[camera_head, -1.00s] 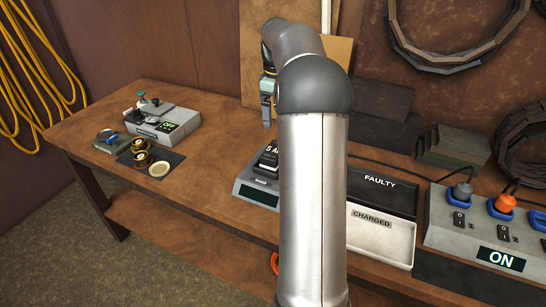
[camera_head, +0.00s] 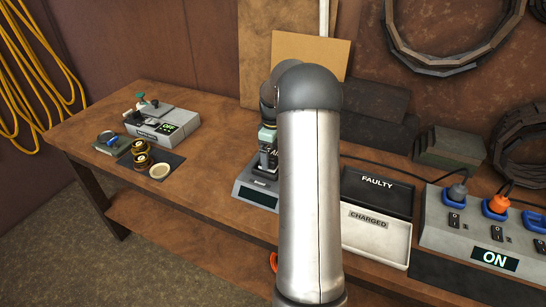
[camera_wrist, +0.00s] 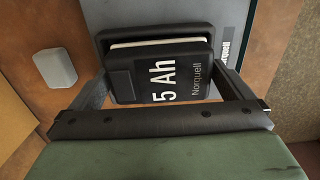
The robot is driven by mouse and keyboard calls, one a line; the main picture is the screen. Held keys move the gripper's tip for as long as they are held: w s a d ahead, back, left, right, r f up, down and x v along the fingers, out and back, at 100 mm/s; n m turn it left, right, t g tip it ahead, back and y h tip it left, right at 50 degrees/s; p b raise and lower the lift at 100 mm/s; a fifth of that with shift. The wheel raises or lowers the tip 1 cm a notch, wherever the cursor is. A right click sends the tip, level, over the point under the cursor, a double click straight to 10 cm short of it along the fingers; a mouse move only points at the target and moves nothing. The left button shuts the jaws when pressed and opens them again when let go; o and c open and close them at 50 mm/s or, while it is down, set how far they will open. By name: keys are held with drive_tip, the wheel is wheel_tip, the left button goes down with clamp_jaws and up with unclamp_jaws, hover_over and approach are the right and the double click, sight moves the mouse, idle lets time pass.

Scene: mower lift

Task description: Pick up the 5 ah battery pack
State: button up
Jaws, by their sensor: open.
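The 5 Ah battery pack (camera_wrist: 160,65) is a black block with white "5 Ah" and "Norquell" lettering. In the wrist view it lies between the two open fingers of my gripper (camera_wrist: 165,88), one on each side. I cannot tell whether the fingers touch it. In the head view the pack (camera_head: 268,158) is mostly hidden behind my gripper and arm. It sits on a grey charger (camera_head: 256,192) on the bench, and the charger also shows in the wrist view (camera_wrist: 205,14).
Right of my arm are bins marked FAULTY (camera_head: 378,184) and CHARGED (camera_head: 374,228). A power strip (camera_head: 480,232) showing ON stands farther right. A grey device (camera_head: 165,122) and small round parts (camera_head: 141,152) stand at the left. The bench between them and the charger is clear.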

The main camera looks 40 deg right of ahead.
drive_tip(key=shift+f, duration=0.2)
drive_tip(key=c, duration=0.9)
drive_tip(key=shift+c, duration=0.2)
drive_tip(key=shift+r, duration=0.15)
